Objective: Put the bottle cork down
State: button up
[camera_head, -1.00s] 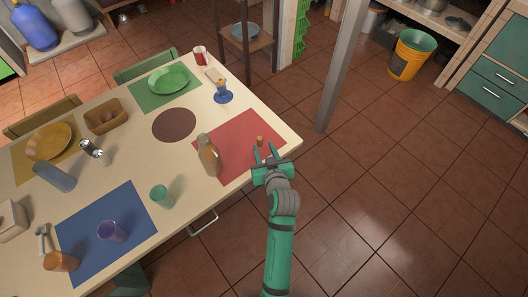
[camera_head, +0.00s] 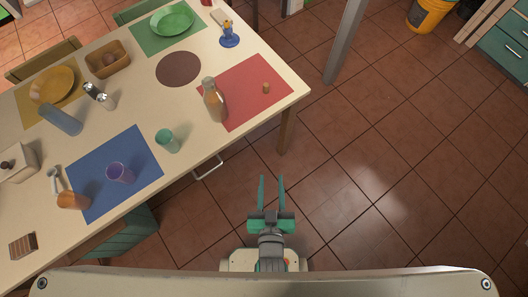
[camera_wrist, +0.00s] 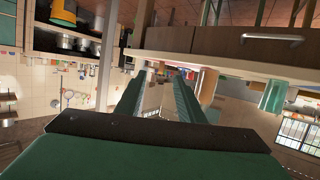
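The bottle cork (camera_head: 266,88) is a small orange-brown piece that stands on the red placemat (camera_head: 245,97) near the table's right end, with nothing holding it. The glass bottle (camera_head: 212,102) with amber contents stands upright at the mat's left edge, apart from the cork. My gripper (camera_head: 271,181) is off the table, over the floor and well below the cork in the head view. Its two green fingers are spread with nothing between them. The wrist view also shows the fingers (camera_wrist: 161,98) apart and empty, with the cork out of sight.
The cream table (camera_head: 195,140) holds a green cup (camera_head: 167,141), a blue placemat (camera_head: 88,198) with a purple cup (camera_head: 120,173), a brown round mat (camera_head: 178,68) and a blue-based figure (camera_head: 229,36). A grey post (camera_head: 344,40) stands right of the table. The floor (camera_head: 400,150) at right is clear.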

jog(key=s+a+r, duration=0.2)
jog(key=s+r, duration=0.4)
jog(key=s, duration=0.3)
jog(key=shift+s+r+t, duration=0.2)
jog(key=shift+t, duration=0.2)
jog(key=shift+a, duration=0.1)
jog(key=shift+w, duration=0.15)
jog(key=shift+a, duration=0.1)
dwell(0.3)
